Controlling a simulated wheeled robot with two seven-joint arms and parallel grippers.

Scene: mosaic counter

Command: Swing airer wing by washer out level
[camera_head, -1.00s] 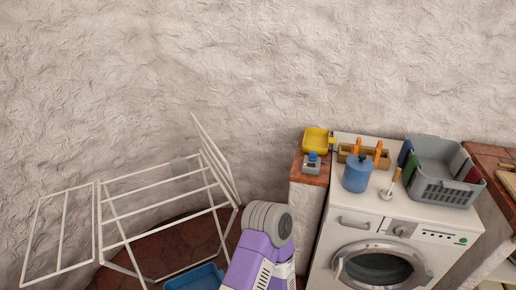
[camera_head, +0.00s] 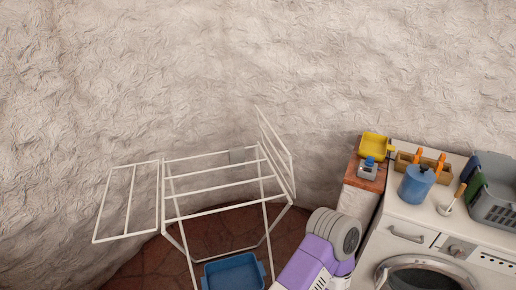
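A white wire clothes airer (camera_head: 215,188) stands at the left-centre against the rough wall. Its left wing (camera_head: 128,200) is out about level. Its right wing (camera_head: 274,150), the one on the washer's side, stands up steeply, tilted from the middle rack's right edge. The washer (camera_head: 405,245) is at the right, with its round door partly cut off by the bottom edge. A purple and grey link of my arm shows between the airer and the washer. Neither of my grippers is in view.
A blue basin (camera_head: 233,272) is on the floor under the airer. A narrow brick-topped ledge (camera_head: 362,183) holds a yellow scoop-like tray (camera_head: 374,146) and a small grey-blue item (camera_head: 368,168). A blue jar (camera_head: 416,184) and a grey basket (camera_head: 495,205) stand on the washer.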

